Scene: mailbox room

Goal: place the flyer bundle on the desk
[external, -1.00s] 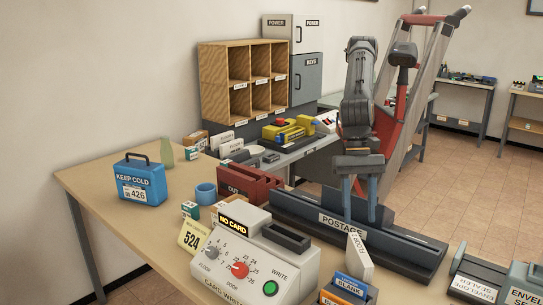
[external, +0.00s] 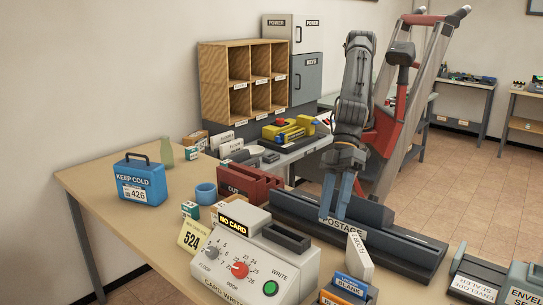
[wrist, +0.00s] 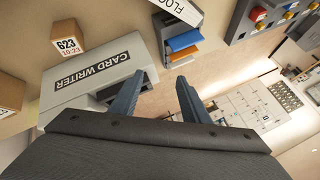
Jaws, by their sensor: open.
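My gripper (external: 334,205) is open and empty, pointing down just above the dark postage machine (external: 398,249); in the wrist view its two fingers (wrist: 161,80) are apart with nothing between them. The same white label shows at the top of the wrist view (wrist: 180,8). I cannot tell whether this is the flyer bundle. The wooden desk (external: 100,190) carries these things.
The card writer (external: 250,262) stands in front of the postage machine. A red tray (external: 250,188), a blue cold box (external: 141,185) and blue and orange card boxes (external: 350,288) stand on the desk. Wooden pigeonholes (external: 215,85) are at the back. The desk's left side has free room.

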